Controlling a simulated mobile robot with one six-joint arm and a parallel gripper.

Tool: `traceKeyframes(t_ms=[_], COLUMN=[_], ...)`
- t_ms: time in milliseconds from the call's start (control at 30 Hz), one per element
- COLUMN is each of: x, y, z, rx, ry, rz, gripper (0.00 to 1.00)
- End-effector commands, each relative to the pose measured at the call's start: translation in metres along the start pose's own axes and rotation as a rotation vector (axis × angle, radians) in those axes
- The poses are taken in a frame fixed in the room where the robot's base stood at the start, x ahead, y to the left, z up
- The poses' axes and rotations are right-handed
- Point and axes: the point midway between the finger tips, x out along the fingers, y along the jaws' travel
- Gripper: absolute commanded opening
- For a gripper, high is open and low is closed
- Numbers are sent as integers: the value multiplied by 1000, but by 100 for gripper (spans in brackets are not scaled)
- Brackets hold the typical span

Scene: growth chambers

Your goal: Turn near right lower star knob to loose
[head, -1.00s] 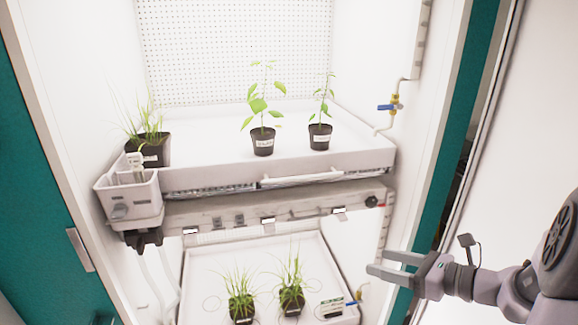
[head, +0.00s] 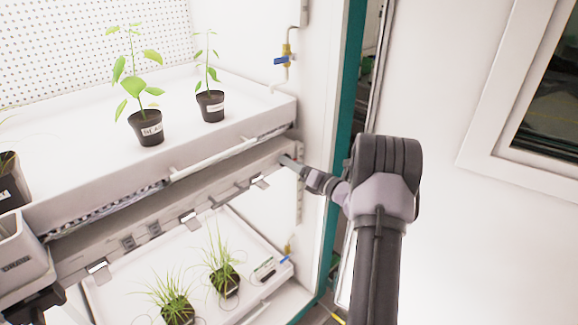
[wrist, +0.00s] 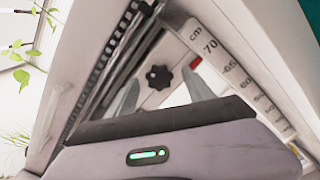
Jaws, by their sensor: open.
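The black star knob (wrist: 158,77) shows in the wrist view on a pale face at the end of the shelf beam. My gripper (wrist: 160,80) is open, with one finger to each side of the knob in that view. I cannot tell whether the fingertips reach around it. In the head view my gripper (head: 288,161) is at the right end of the lower beam (head: 205,190), and it hides the knob there.
A scale strip marked in cm (wrist: 232,70) runs beside the knob. The upper tray (head: 100,180) holds potted plants above the beam. A blue-handled valve (head: 282,60) is on the right wall. The lower tray (head: 120,290) holds grass pots.

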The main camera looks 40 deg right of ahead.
Motion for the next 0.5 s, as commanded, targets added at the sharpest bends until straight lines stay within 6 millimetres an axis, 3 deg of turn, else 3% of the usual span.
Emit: traceKeyframes(t_ms=[133, 433, 500], x=[15, 18, 18], y=[0, 1, 1], z=[0, 0, 0], rx=[0, 1, 1], ry=[1, 0, 0], rz=[1, 0, 0], gripper=[61, 61, 51])
